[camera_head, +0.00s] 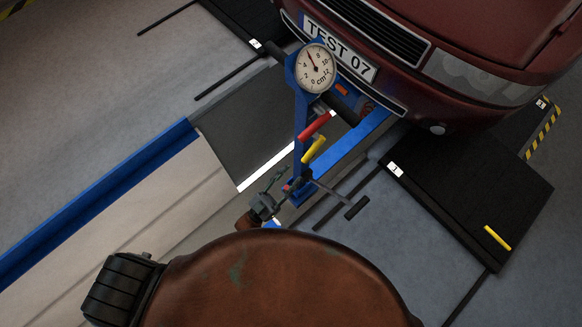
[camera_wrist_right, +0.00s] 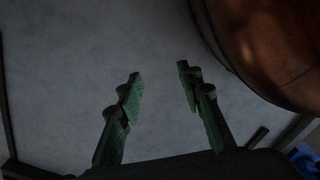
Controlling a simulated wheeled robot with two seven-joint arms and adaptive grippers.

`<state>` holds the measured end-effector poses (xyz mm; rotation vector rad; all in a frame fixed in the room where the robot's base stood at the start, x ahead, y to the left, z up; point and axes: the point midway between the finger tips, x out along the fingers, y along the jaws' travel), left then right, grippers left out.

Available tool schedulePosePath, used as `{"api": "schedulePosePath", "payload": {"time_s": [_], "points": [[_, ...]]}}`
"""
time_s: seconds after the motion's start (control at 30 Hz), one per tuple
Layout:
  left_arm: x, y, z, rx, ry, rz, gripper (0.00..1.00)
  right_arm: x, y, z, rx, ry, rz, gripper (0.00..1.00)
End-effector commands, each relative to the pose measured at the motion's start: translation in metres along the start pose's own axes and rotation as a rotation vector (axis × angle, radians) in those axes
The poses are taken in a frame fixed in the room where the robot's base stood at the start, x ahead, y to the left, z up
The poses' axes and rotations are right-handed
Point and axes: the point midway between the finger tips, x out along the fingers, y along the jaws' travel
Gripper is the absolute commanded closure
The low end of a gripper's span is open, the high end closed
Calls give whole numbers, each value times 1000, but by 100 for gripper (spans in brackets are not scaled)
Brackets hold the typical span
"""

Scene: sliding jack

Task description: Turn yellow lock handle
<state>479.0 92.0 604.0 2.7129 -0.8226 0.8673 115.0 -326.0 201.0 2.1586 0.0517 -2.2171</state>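The yellow lock handle (camera_head: 314,149) is a short tilted bar on the blue jack post (camera_head: 301,130), just below a red handle (camera_head: 315,126). My left gripper (camera_head: 285,182) is small in the head view, below and to the left of the yellow handle, near the foot of the post. Its greenish fingers look spread apart, and I see nothing held in them. They appear apart from the yellow handle. My right gripper (camera_wrist_right: 160,82) is open and empty over bare grey floor in the right wrist view. It does not show in the head view.
A round dial gauge (camera_head: 315,68) tops the post. A dark red car (camera_head: 480,50) with a "TEST 07" plate stands behind it. A blue rail (camera_head: 100,205) runs along the left. A black plate (camera_head: 475,190) with a yellow bar (camera_head: 497,238) lies at right.

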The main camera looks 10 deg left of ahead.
Motion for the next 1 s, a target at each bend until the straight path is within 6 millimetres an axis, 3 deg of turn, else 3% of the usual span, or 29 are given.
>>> {"api": "schedulePosePath", "payload": {"time_s": [0.27,0.57,0.77,1.0], "points": [[14,-9,-1,52,-66,7,81,-6,1,0,-2,7,1,66],[58,-48,-1,325,-423,102,100,-28,2,7,-16,44,5,66],[90,-61,-29,547,-614,273,100,-48,3,19,-28,67,8,66],[115,-58,-85,811,-772,577,100,-77,6,43,-46,84,12,66]]}}
